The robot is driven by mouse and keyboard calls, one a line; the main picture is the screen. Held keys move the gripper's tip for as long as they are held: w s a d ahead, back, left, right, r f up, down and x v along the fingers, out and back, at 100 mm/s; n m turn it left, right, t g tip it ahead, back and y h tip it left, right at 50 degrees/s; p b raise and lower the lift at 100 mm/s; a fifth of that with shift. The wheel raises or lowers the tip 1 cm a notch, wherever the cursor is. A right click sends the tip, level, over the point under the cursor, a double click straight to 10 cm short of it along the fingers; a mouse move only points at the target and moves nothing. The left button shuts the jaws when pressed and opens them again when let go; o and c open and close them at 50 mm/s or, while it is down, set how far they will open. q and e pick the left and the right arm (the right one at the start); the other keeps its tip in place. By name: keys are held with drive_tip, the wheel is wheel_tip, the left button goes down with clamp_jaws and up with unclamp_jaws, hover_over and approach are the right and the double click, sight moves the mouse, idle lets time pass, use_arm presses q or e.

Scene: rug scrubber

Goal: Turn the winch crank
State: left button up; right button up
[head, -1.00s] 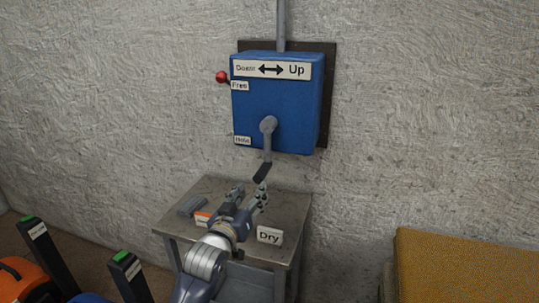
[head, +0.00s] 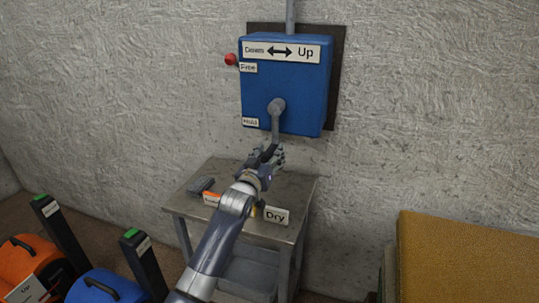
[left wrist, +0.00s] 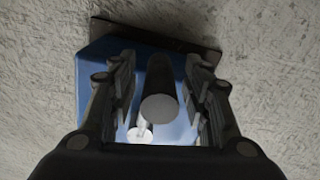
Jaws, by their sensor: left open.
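The winch is a blue box (head: 286,85) on the wall with a "Down / Up" sign (head: 287,52). Its grey crank arm (head: 276,118) hangs down from a hub on the front. My left gripper (head: 268,154) is at the crank's lower end and partly hides the dark handle. In the left wrist view the open fingers (left wrist: 160,100) stand on either side of the dark round handle (left wrist: 159,95), with a gap on both sides. The blue box (left wrist: 95,65) is behind it. My right gripper is not in view.
A red-knobbed lever (head: 230,59) is at the box's left, by "Free" and "Hold" labels. A metal table (head: 190,209) below bears a grey brush-like object (head: 202,185) and a "Dry" sign (head: 275,215). An ochre rug stack (head: 465,260) is at right, orange (head: 30,265) and blue machines (head: 105,285) at left.

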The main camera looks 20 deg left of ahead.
use_arm(q)
drive_tip(key=shift+r, duration=0.1)
clamp_jaws()
drive_tip(key=shift+d, duration=0.1)
